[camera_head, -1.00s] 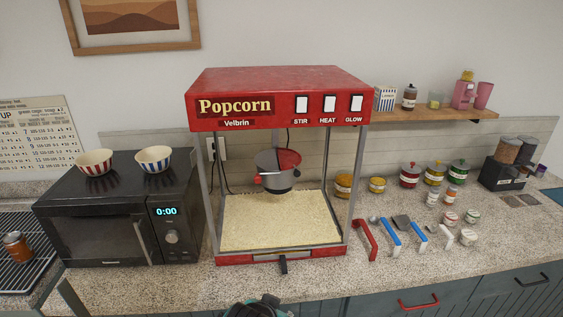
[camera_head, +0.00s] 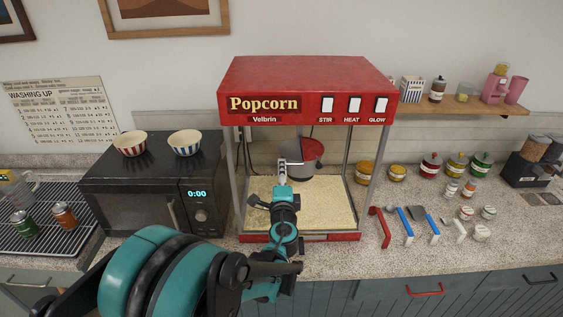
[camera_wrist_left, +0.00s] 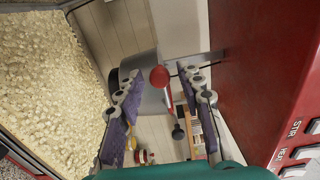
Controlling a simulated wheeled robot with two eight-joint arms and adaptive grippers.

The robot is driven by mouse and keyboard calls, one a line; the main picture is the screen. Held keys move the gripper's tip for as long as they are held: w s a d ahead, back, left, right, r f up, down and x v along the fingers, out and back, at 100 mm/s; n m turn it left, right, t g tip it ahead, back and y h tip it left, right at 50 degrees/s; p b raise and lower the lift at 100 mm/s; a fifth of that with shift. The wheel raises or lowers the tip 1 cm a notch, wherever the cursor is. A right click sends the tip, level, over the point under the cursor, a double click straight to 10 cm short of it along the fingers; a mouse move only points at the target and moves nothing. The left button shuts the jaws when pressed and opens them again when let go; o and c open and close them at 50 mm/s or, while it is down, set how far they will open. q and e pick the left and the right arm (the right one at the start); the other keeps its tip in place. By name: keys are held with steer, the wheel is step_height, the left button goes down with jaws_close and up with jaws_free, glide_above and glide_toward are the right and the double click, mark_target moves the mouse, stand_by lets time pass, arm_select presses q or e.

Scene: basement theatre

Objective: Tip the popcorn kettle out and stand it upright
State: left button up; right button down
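The popcorn kettle (camera_head: 309,154) is a grey pot with a dark red part on its lid. It hangs upright inside the popcorn machine (camera_head: 300,91), above a bed of popcorn (camera_head: 332,203). My left gripper (camera_head: 287,158) reaches into the machine's open front and hides part of the kettle's left side. In the left wrist view, the gripper (camera_wrist_left: 162,74) is open, its fingers apart. The kettle's red ball knob (camera_wrist_left: 159,76) shows between the fingertips, with the grey kettle wall (camera_wrist_left: 151,98) behind it; I cannot tell whether they touch. My right gripper is out of view.
A black microwave (camera_head: 140,205) with two striped bowls stands left of the machine. Scoops and tools (camera_head: 405,226) and several jars (camera_head: 431,163) lie to the right. Thin corner posts (camera_head: 367,170) frame the machine's opening. The front counter strip at right is clear.

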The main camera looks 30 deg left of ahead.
arm_select(q)
steer(key=x, duration=0.5)
steer(key=shift+w+a, duration=0.1)
steer(key=shift+w, duration=0.05)
jaws_close()
